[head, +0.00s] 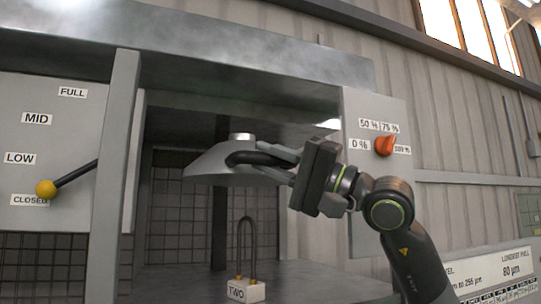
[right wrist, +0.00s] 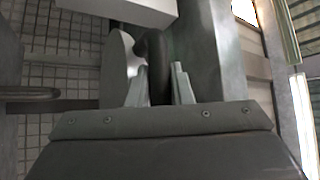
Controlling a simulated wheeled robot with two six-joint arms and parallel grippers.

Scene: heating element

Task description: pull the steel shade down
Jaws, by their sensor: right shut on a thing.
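The steel shade (head: 215,163) is a grey metal cone hanging under the hood, inside the booth. It has a dark curved handle (head: 252,158) on its front. My right gripper (head: 283,160) reaches in from the right and is shut on this handle. In the right wrist view the dark handle (right wrist: 157,62) stands between the two fingers (right wrist: 160,88), with the pale edge of the shade (right wrist: 119,60) to its left. My left gripper is not in view.
Below the shade, a dark looped element (head: 247,240) stands on a white block marked TWO (head: 246,290). A lever with a yellow knob (head: 46,188) points at CLOSED on the left panel. An orange dial (head: 385,145) is on the right panel. A post (head: 118,150) stands left of the opening.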

